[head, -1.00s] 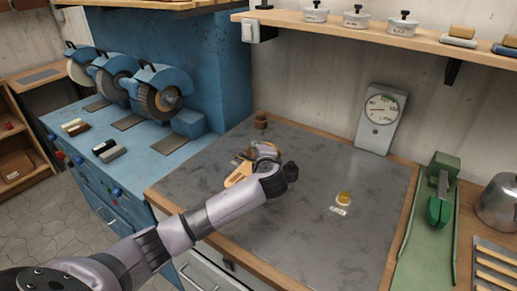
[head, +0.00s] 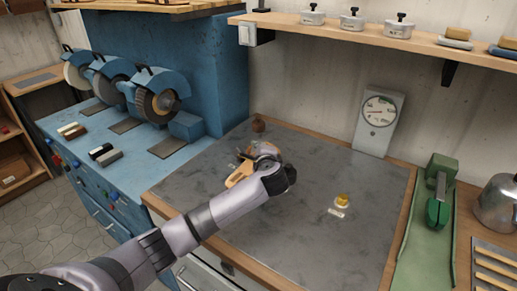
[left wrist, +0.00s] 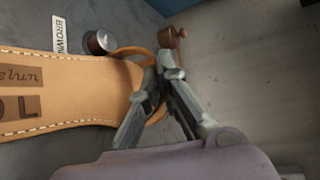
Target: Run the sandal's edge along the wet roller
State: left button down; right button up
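The tan leather sandal (left wrist: 60,95) lies across the left of the left wrist view, with white stitching along its edge and stamped letters on its face. My left gripper (left wrist: 162,85) has its fingers close together around a thin tan strap at the sandal's end. In the head view the sandal (head: 239,174) shows partly behind my left gripper (head: 262,151), over the grey worktop. A small metal cup with a brown middle (left wrist: 101,42) stands beside a BROWN label (left wrist: 60,35); I cannot tell whether this is the roller. The right gripper is not in view.
A brown pot (head: 258,124) stands at the worktop's back corner. A yellow-topped pot (head: 342,200) with a label stands right of my arm. A dial scale (head: 380,120) is at the back wall, and a green tool (head: 438,195) at the right. Blue grinders (head: 155,95) stand left.

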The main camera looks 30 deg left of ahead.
pick_arm(q)
jog(key=shift+w+a, duration=0.1)
jog(key=shift+w, duration=0.1)
jog(key=shift+w+a, duration=0.1)
jog(key=shift+w, duration=0.5)
jog(key=shift+w, duration=0.1)
dwell(0.8)
jog(key=shift+w+a, duration=0.1)
jog(key=shift+w, duration=0.1)
dwell(0.4)
jog(key=shift+w, duration=0.5)
jog(key=shift+w, duration=0.15)
jog(key=shift+w+b, duration=0.2)
jog(key=shift+b, duration=0.2)
jog(key=shift+w, duration=0.6)
